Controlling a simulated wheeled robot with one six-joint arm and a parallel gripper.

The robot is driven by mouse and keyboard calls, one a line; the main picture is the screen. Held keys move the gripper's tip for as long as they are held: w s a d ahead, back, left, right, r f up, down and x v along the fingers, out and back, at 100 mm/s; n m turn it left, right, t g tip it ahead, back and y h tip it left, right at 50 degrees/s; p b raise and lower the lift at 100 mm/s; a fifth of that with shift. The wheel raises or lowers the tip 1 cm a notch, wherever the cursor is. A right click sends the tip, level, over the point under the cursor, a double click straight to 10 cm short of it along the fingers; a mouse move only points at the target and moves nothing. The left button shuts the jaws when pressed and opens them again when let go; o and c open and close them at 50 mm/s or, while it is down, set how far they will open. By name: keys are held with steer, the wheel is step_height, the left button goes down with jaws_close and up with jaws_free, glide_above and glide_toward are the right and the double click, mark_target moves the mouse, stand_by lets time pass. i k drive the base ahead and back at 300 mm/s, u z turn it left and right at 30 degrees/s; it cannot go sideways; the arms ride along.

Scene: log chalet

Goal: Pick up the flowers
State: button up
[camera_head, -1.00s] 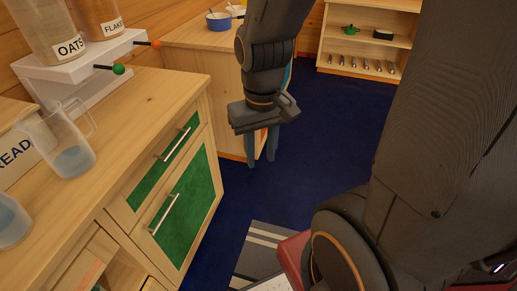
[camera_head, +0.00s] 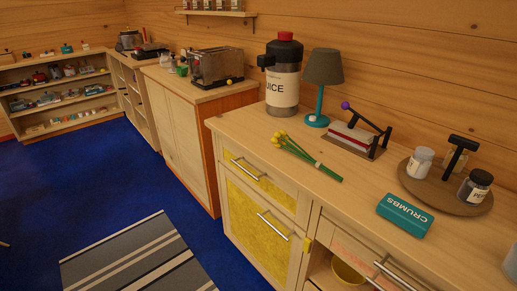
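A small bunch of yellow flowers (camera_head: 301,152) with green stems lies flat on the wooden counter (camera_head: 345,207). The yellow heads point to the upper left and the stems to the lower right, with a pale band around the stems. The bunch lies near the counter's front edge, above the yellow drawer, in front of the juice dispenser and lamp. My gripper and arm are not in the current view.
Behind the flowers stand a juice dispenser (camera_head: 283,80) and a teal lamp (camera_head: 322,85). Blue floor (camera_head: 95,185) and a striped rug (camera_head: 135,258) lie left.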

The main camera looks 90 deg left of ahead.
mark_target(278, 135)
steer(key=u, duration=3.95)
